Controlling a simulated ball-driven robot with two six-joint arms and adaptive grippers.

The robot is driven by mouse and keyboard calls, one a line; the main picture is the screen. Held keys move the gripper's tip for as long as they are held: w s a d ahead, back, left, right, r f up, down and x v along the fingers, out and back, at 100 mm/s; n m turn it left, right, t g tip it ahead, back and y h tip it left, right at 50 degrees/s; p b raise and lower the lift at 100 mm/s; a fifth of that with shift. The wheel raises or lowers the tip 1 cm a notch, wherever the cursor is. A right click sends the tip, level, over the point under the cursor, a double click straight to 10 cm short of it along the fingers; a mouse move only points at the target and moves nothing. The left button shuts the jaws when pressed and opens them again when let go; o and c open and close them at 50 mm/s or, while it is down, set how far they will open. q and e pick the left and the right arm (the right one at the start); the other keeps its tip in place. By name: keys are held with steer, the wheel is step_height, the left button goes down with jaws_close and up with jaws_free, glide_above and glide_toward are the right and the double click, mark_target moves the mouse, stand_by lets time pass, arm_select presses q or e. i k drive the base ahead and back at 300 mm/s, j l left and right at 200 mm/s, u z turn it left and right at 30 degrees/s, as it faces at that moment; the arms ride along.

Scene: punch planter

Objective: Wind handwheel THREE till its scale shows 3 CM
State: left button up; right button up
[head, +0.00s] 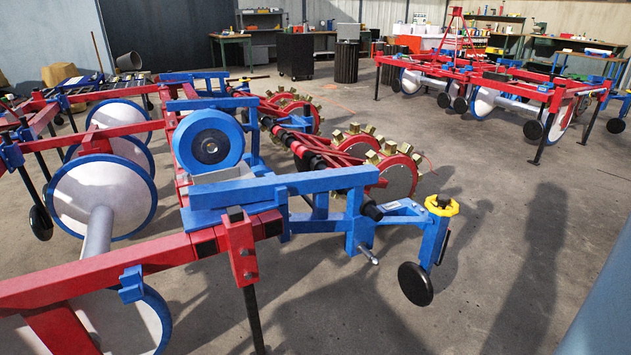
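A yellow handwheel (441,206) sits on top of a blue upright post (432,240) at the near right end of the red and blue planter (222,118). A small black wheel (415,284) hangs below the post. I cannot read a number on the handwheel, so I cannot tell whether it is handwheel THREE. No scale can be made out on the post. Neither of my grippers is in view.
Large white discs with blue rims (103,195) stand at the left. Toothed red wheels (399,172) stand behind the post. A second red and blue machine (497,82) is at the back right. The concrete floor (520,240) right of the handwheel is clear.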

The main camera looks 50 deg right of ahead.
mark_target(443, 200)
steer(key=k+l+z, duration=0.1)
steer(key=z, duration=2.2)
steer(key=l, duration=0.1)
